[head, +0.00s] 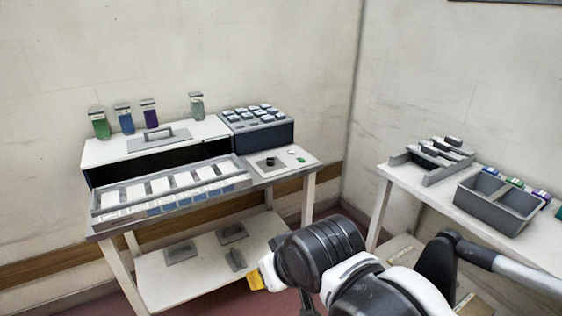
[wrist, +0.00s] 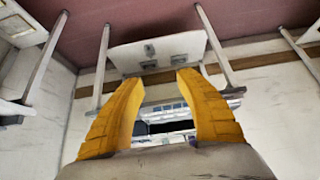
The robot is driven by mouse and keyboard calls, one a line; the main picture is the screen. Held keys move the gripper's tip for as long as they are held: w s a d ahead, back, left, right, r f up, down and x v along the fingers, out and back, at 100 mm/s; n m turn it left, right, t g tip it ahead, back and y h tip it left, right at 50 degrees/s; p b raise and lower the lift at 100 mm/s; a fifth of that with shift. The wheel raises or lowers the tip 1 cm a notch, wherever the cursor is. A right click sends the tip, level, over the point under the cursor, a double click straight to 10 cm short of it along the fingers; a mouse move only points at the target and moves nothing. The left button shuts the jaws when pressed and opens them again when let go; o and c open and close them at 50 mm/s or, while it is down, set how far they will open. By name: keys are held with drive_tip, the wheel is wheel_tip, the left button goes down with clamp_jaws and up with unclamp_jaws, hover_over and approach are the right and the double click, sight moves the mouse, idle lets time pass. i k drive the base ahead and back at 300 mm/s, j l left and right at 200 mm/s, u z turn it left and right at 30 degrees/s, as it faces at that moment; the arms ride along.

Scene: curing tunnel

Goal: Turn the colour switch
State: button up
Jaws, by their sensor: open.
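The colour switch looks to be the small dark knob (head: 270,161) on a pale panel (head: 284,165) at the right front of the white bench in the head view. Its pointing direction is too small to tell. My gripper (wrist: 158,82) is open and empty in the wrist view, with two yellow fingers apart. In the head view only a bit of yellow finger (head: 256,280) shows, low in front of the bench and well apart from the knob. The wrist view shows the bench upside down, and I cannot make out the knob there.
A tunnel housing (head: 152,145) with coloured jars on top stands on the bench, with a slotted tray (head: 172,192) before it. A block of pale pads (head: 257,127) sits behind the panel. A side table (head: 400,180) at right bears a grey bin (head: 497,205).

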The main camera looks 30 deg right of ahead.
sight(270, 162)
drive_tip(key=i+l, duration=0.2)
drive_tip(key=l, duration=0.15)
drive_tip(key=i+l, duration=0.45)
drive_tip(key=l, duration=0.3)
drive_tip(key=i+l, duration=0.2)
drive_tip(key=l, duration=0.15)
